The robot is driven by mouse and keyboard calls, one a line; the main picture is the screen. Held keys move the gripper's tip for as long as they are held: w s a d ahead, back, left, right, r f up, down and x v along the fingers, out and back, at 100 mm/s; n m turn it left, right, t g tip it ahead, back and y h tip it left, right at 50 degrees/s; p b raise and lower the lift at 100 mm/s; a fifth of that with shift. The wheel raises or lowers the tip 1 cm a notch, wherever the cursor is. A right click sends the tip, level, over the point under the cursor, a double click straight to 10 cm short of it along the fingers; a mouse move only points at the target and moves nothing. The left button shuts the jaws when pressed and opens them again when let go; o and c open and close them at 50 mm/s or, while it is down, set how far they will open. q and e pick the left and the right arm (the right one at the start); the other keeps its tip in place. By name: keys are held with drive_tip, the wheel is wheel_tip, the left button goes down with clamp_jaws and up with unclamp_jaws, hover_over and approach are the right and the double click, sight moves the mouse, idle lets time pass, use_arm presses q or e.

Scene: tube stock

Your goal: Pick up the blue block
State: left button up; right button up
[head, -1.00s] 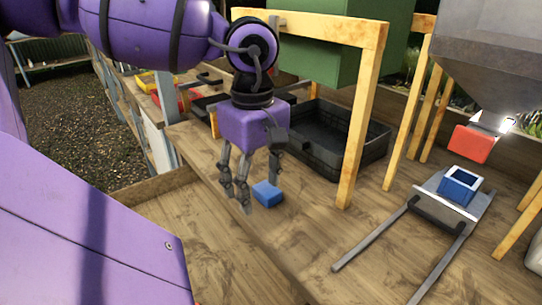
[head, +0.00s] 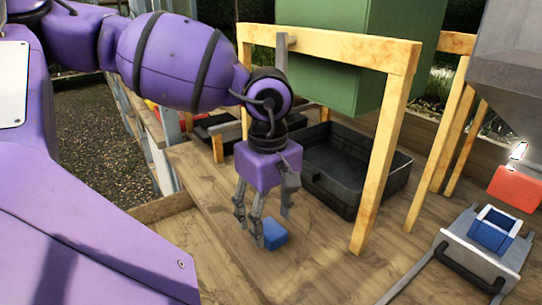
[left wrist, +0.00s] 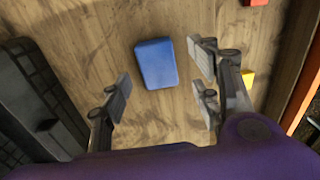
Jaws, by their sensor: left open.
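The blue block (head: 274,234) lies on the wooden table in the head view, just beside and below my left gripper's fingers. In the left wrist view the blue block (left wrist: 156,63) lies on the wood, a little beyond the fingertips and between the two sides of the jaws. My left gripper (head: 262,215) points down, open and empty; its spread fingers also show in the left wrist view (left wrist: 163,92). I cannot tell the exact height of the fingertips above the table. My right gripper is not in view.
A black open case (head: 352,188) stands behind the block. A wooden frame (head: 378,150) with a green box (head: 345,70) rises close to the right. A grey sliding tray (head: 468,262) holds a blue open container (head: 492,232). A red block (head: 514,188) is at the far right.

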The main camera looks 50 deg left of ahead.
use_arm(q)
wheel_tip(320, 180, down, 2)
drive_tip(key=shift+f, duration=0.25)
drive_tip(key=c, duration=1.2)
